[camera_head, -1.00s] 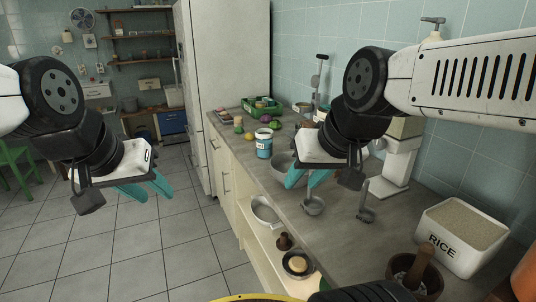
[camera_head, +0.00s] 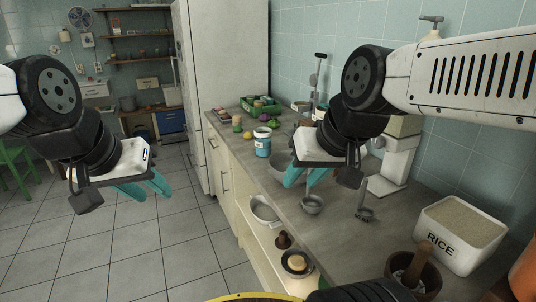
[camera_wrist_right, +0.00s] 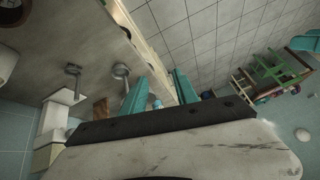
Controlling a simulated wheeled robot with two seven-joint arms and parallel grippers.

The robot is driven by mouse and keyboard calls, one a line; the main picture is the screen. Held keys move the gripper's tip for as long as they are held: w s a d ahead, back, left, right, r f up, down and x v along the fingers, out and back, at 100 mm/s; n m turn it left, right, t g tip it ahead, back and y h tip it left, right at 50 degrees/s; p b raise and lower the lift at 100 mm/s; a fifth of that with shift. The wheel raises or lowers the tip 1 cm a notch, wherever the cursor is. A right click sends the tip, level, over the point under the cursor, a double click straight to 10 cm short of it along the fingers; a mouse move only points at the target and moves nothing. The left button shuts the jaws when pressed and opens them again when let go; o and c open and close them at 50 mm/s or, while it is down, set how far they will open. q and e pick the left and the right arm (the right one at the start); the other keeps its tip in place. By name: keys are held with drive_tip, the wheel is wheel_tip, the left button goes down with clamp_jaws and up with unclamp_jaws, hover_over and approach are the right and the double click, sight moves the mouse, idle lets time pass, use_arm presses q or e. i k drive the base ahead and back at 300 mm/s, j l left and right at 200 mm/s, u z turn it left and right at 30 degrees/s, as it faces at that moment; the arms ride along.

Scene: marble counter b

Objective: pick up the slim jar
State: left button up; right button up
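A blue and white jar (camera_head: 262,143) with a light top stands upright on the counter (camera_head: 330,228), near its front edge; it is the thing that best fits the slim jar. My right gripper (camera_head: 305,177) is above the counter, to the right of the jar and nearer to me, with its teal fingers apart and nothing held. In the right wrist view, a small blue patch (camera_wrist_right: 157,103) shows between the fingers; I cannot tell if it is the jar. My left gripper (camera_head: 143,188) hangs over the floor at the left, fingers apart and empty.
A rice container (camera_head: 455,242) and mortar (camera_head: 414,277) stand closer. Fruit and a green crate (camera_head: 260,106) are behind the jar. A tall white fridge (camera_head: 225,55) stands behind.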

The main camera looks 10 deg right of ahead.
sight(262, 135)
drive_tip(key=i+j+u, duration=0.2)
drive_tip(key=i, duration=0.2)
drive_tip(key=i+j+u, duration=0.2)
drive_tip(key=i, duration=0.2)
